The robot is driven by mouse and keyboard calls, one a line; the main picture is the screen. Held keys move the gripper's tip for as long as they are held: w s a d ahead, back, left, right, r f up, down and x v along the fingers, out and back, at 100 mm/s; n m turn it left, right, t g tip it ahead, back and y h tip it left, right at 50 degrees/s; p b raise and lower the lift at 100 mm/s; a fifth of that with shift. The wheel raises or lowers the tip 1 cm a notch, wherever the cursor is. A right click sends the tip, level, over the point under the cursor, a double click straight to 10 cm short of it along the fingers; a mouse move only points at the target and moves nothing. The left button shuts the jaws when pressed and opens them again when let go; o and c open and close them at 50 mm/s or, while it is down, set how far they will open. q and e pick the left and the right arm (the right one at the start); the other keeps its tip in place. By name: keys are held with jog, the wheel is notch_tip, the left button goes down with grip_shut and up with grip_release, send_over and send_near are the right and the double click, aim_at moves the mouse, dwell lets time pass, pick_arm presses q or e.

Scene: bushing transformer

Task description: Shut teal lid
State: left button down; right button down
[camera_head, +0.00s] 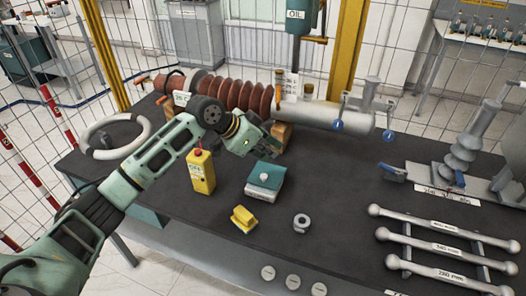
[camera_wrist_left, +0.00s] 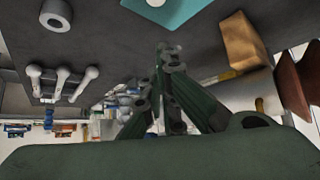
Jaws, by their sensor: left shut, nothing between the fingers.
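A small box with a teal lid (camera_head: 268,174) and a pale knob on top sits on the dark table, near its middle. The lid looks nearly flat; I cannot tell if it is fully closed. Part of the teal lid (camera_wrist_left: 188,12) shows at the top edge of the left wrist view. My left gripper (camera_head: 264,143) is above and behind the box, apart from it, near the wooden block. Its fingers (camera_wrist_left: 170,52) are shut and empty in the left wrist view. My right gripper is not in view.
A yellow block (camera_head: 244,218) and a metal nut (camera_head: 301,223) lie in front. The ribbed brown bushing (camera_head: 240,94) lies behind. Grey bars (camera_head: 445,247) lie at right.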

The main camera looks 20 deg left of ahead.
aim_at(272, 179)
pick_arm(q)
jog(key=f+p, duration=0.1)
jog(key=f, duration=0.1)
jog(key=f+p, duration=0.1)
jog(key=f, duration=0.1)
jog(key=w+d+f+p, duration=0.1)
jog(key=f, duration=0.1)
jog(key=shift+d, duration=0.1)
jog(key=shift+s+a+p, duration=0.25)
jog(key=shift+a+p, duration=0.05)
jog(key=shift+w+d+f, duration=0.1)
